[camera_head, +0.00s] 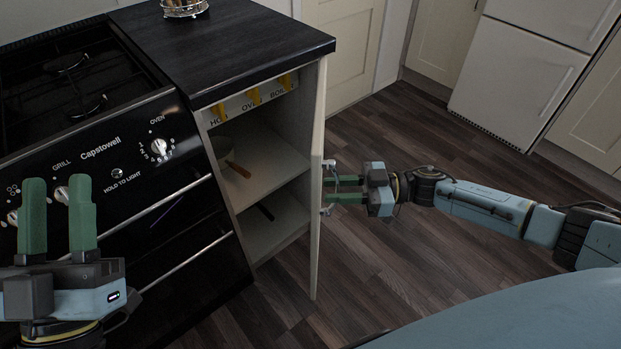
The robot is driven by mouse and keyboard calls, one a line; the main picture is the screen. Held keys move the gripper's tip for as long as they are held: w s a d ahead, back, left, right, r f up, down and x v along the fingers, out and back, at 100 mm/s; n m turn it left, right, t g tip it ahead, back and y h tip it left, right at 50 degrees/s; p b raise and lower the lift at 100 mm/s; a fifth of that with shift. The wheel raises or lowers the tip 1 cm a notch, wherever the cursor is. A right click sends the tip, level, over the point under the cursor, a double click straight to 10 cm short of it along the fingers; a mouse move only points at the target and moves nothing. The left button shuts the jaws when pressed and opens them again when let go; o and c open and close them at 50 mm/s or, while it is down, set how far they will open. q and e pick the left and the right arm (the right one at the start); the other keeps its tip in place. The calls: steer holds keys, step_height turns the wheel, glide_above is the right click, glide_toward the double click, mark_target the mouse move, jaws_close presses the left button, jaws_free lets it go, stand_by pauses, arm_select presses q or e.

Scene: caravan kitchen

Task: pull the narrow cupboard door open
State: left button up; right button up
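The narrow cupboard door (317,220) stands wide open, swung out from the cupboard (262,165) and seen nearly edge-on. Its metal handle (328,164) is on the right-hand face, partly hidden by my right gripper. My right gripper (330,190) is at the handle, its two green fingers pointing left towards the door with a gap between them. I cannot tell whether the fingers touch the handle. My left gripper (58,190) is open and empty in front of the cooker, fingers pointing up.
Inside the cupboard are shelves (262,170) with a pan (222,147). The wooden floor (420,270) right of the door is clear. A white fridge (515,80) stands at the back right.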

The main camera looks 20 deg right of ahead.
steer(key=shift+w+a+m+t+h+p, duration=0.15)
steer(key=shift+w+a+m+t, duration=0.2)
steer(key=shift+a, duration=0.3)
steer(key=shift+w+a+m+t+h+p, duration=0.15)
steer(key=shift+w+a+m+t, duration=0.15)
steer(key=shift+a, duration=0.3)
steer(key=shift+s, duration=0.1)
